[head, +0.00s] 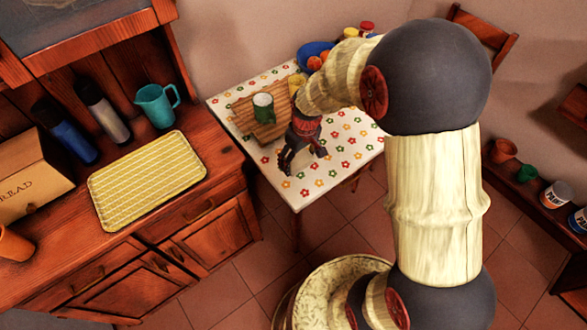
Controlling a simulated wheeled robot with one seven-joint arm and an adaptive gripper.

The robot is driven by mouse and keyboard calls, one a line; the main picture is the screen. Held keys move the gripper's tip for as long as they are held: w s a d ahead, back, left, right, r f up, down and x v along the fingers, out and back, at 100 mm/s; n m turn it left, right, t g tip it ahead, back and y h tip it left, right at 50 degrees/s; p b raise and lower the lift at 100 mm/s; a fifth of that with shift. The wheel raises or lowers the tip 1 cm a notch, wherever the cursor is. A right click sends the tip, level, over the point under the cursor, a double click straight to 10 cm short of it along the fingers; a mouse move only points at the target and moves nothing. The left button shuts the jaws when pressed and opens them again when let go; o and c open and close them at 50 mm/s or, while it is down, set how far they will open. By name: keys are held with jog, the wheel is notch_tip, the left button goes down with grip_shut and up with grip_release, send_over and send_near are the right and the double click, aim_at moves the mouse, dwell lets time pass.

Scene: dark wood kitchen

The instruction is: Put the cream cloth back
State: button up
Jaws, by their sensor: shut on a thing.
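My gripper (303,160) points down over the flower-patterned white tabletop (345,145), near its front edge. Its fingers are dark and stand out against the pattern. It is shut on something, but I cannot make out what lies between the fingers. I cannot pick out a cream cloth for certain. It may be hidden by my gripper or blend with the pale tabletop. Whether the fingertips touch the table is unclear.
A wooden board (243,116) with a green mug (263,107) is on the table, left of my gripper. A blue bowl (311,50) with orange fruit stands behind. The left counter holds a yellow tray (147,178), a teal jug (156,105) and two bottles. Shelves with pots stand right.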

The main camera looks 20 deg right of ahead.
aim_at(294, 166)
jog(key=shift+w+a+f, duration=0.25)
jog(key=shift+f, duration=0.15)
jog(key=shift+w+a+f, duration=0.2)
jog(key=shift+f, duration=0.2)
jog(key=shift+w+a+f+b, duration=0.15)
jog(key=shift+f+b, duration=0.7)
jog(key=shift+f, duration=0.9)
jog(key=shift+f, duration=0.2)
jog(key=o, duration=1.1)
jog(key=shift+r, duration=0.1)
